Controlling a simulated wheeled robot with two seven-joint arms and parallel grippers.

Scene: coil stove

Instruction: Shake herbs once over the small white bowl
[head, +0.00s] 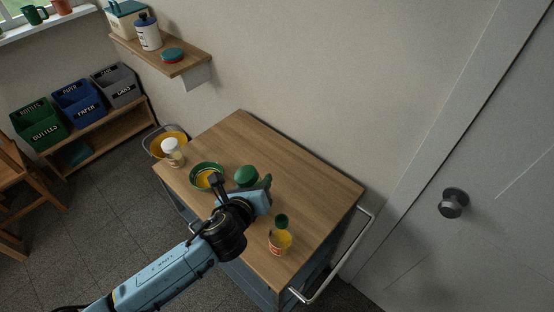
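No small white bowl shows. A green bowl (207,176) with yellow-orange contents stands on the wooden trolley top. A clear jar with a white lid (172,151) stands at the top's left corner. A jar with a green lid and an orange-yellow label (280,240) stands near the front edge. A rounded green object (246,175), perhaps a lid, shows just behind my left gripper (267,186); its lower part is hidden. My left gripper is over the middle of the top, right of the bowl. Its fingers are too small and overlapped to judge. My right gripper is out of view. None is marked as herbs.
The trolley top (320,190) is clear at the back and right. A metal rail (335,262) runs along its right side. A yellow bucket (168,143) stands behind its left corner. A wall shelf (172,62) with canisters hangs above; a door (470,230) is at right.

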